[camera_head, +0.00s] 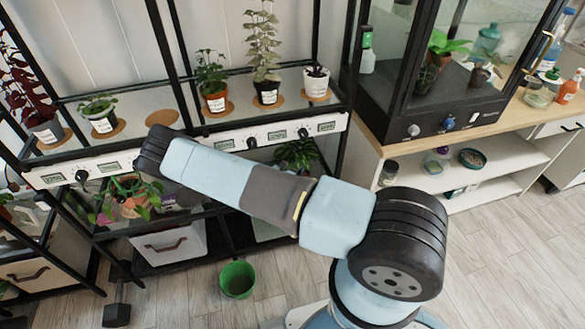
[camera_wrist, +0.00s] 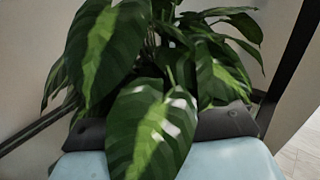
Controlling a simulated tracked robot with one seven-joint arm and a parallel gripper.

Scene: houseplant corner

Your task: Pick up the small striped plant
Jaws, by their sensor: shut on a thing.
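In the wrist view a plant with broad dark green leaves marked by pale stripes (camera_wrist: 150,125) fills the middle. My gripper (camera_wrist: 160,128) is shut on it, with dark finger parts showing on both sides beneath the leaves. The leaves hide the pot and the place of contact. In the head view my gripper is hidden behind my own arm. A leafy green plant (camera_head: 297,153) shows just above my arm there, its lower part hidden; I cannot tell whether it is the held one.
The rack's upper shelf holds several labelled potted plants and a bare brown saucer (camera_head: 163,118). A flowering plant (camera_head: 130,195) is on the lower level. A green pot (camera_head: 238,279) stands on the floor. A glass cabinet (camera_head: 450,75) is at the right. The right foreground floor is clear.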

